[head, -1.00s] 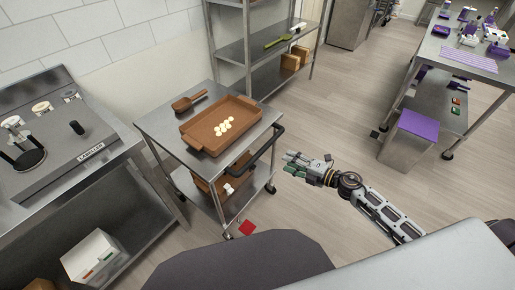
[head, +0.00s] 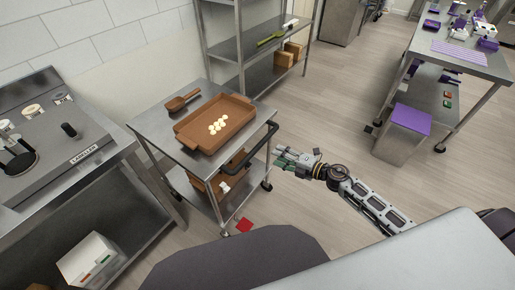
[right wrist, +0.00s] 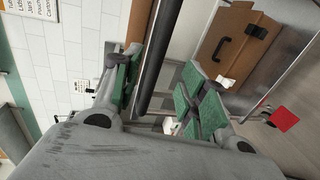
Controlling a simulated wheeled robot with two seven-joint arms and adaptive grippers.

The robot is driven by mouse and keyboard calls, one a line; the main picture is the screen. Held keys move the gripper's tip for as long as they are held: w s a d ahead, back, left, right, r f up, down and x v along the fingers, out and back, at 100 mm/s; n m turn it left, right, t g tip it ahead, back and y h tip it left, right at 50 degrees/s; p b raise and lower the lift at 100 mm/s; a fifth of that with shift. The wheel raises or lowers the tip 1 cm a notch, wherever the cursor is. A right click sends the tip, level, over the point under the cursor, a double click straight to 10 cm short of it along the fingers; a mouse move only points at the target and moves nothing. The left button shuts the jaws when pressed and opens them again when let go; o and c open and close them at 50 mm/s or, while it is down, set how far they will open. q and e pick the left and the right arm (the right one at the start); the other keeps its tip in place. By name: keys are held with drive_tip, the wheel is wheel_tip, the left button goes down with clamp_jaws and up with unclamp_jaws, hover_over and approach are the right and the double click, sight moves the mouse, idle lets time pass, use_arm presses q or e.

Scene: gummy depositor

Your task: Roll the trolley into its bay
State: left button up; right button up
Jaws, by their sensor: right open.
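The metal trolley (head: 158,122) stands left of centre in the head view, with a black push handle (head: 255,151) on its right side. My right gripper (head: 282,157) is open just right of the handle. In the right wrist view a dark bar that looks like the handle (right wrist: 158,58) runs between the two green-padded fingers of my right gripper (right wrist: 155,92). I cannot tell whether either finger touches it. My left gripper is not in view. No bay can be clearly made out.
A brown tray (head: 190,140) with pale pieces and a brown scoop (head: 182,99) sit on the trolley. The labeller bench (head: 95,158) is at left, a shelf rack (head: 232,52) behind. A red square (head: 244,225) lies on the floor.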

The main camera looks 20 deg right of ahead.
sight(258, 148)
drive_tip(key=shift+x, duration=5.7)
clamp_jaws()
